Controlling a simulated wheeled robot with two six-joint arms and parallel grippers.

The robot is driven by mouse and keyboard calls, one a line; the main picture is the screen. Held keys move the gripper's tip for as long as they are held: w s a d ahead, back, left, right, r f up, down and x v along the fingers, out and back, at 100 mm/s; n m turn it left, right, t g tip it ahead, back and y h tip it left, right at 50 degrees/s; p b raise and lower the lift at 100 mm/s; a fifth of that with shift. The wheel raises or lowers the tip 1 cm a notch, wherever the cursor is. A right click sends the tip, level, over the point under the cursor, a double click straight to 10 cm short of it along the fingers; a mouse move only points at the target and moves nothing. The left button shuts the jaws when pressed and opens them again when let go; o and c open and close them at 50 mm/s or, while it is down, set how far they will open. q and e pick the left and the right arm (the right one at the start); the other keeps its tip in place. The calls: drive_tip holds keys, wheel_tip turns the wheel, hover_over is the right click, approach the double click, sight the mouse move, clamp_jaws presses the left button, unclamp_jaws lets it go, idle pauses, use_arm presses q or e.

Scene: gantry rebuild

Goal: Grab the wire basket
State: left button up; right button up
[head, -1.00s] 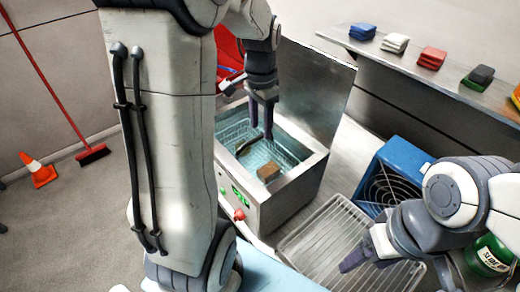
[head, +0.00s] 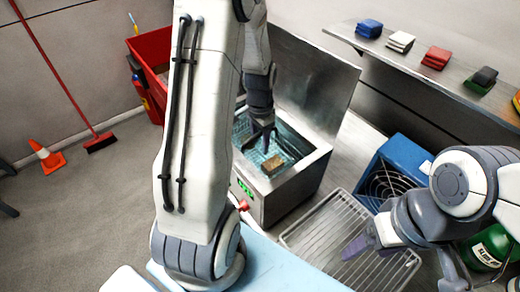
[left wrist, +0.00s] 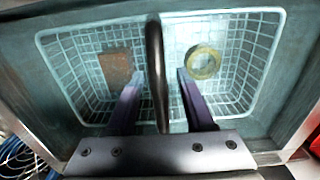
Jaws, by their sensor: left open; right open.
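The wire basket (left wrist: 268,65) is pale wire mesh and sits inside the open metal tank (head: 318,160). Its dark handle (left wrist: 155,50) arches across the middle in the left wrist view. A brown block (left wrist: 116,69) and a yellowish ring (left wrist: 203,63) lie in the basket. My left gripper (head: 263,143) reaches down into the tank over the basket. In the left wrist view its open fingers (left wrist: 160,76) stand on either side of the handle, with a gap on both sides. In the head view the gripper hides most of the handle. My right gripper (head: 358,246) is open and empty above the drain rack.
The tank's raised lid (head: 315,85) stands behind it. A wire drain rack (head: 320,228) lies at its right, near a blue fan unit (head: 396,165) and a green container (head: 490,247). A shelf (head: 400,60) holds folded cloths. A red bin (head: 150,62) stands behind my left arm.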

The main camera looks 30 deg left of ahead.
use_arm(q)
clamp_jaws()
idle(1.4)
